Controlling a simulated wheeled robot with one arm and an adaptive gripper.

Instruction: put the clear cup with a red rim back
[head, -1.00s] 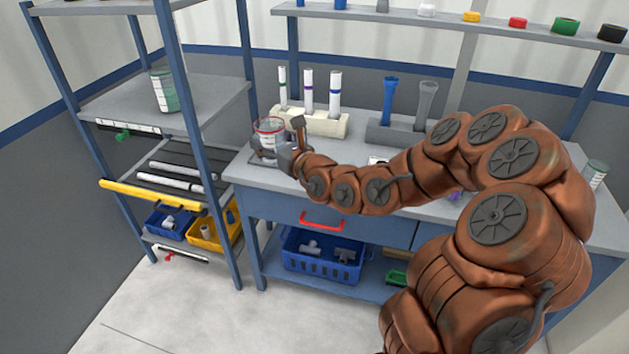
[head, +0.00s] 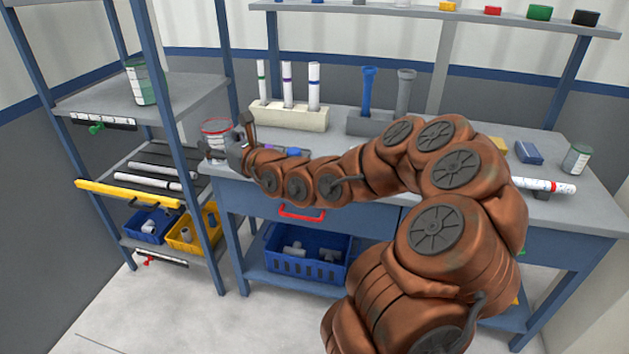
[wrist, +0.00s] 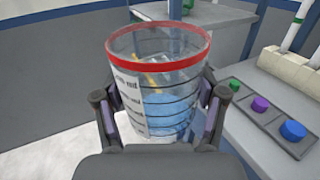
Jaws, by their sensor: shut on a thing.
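The clear cup with a red rim (head: 215,127) is upright in my gripper (head: 212,149) at the left end of the workbench, beside the shelf rack. In the wrist view the cup (wrist: 158,85) stands between the two fingers (wrist: 158,115), which press on its sides. It has dark rings and a white label. Blue and yellow show in or through it; I cannot tell which. The cup's underside is hidden, so I cannot tell its height above the bench.
A shelf rack (head: 185,92) stands left, with a green-rimmed cup (head: 142,82) on its upper shelf. A pale block (head: 288,117) holds marked tubes on the bench. A strip with coloured caps (wrist: 262,115) lies near my gripper. Another clear cup (head: 577,160) stands at the bench's right.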

